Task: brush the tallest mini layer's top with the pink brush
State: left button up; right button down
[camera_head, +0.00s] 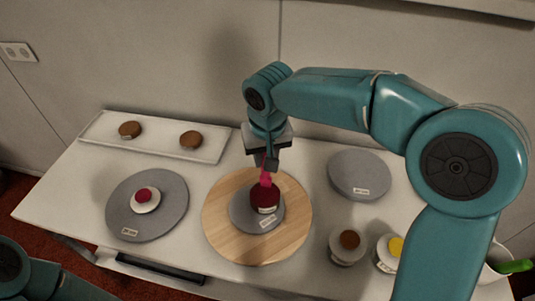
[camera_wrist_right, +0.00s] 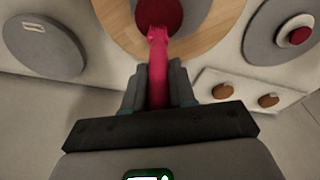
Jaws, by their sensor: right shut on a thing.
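My right gripper (camera_head: 267,162) is shut on the pink brush (camera_head: 268,179), which points down; both the gripper (camera_wrist_right: 157,92) and the brush (camera_wrist_right: 157,60) show in the wrist view. The brush's tip meets the top of a dark red mini layer (camera_head: 264,201) in the picture; I cannot tell whether it touches. This layer, also in the wrist view (camera_wrist_right: 172,14), stands on a small grey disc (camera_head: 240,213) over a round wooden board (camera_head: 220,236). A flatter red mini layer (camera_head: 144,195) sits on the left grey turntable (camera_head: 172,219). My left gripper is out of view.
A white tray (camera_head: 158,149) at the back left bears two brown mini layers (camera_head: 130,130) (camera_head: 190,139). A bare grey turntable (camera_head: 359,173) is at the back right. Brown (camera_head: 349,239) and yellow (camera_head: 395,246) topped items stand front right. A green handle (camera_head: 515,266) leans from a white cup (camera_head: 497,262).

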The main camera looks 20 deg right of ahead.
notch_tip(320, 180, up, 7)
jog(key=p, duration=0.6)
jog(key=shift+r, duration=0.1)
jog(key=shift+f, duration=0.2)
notch_tip(320, 180, down, 6)
jog(key=w+b, duration=0.1)
jog(key=b, duration=0.3)
jog(key=shift+b, duration=0.3)
jog(key=shift+a+f+b, duration=0.1)
jog(key=shift+f+b, duration=0.25)
jog(key=shift+f, duration=0.1)
dwell(0.8)
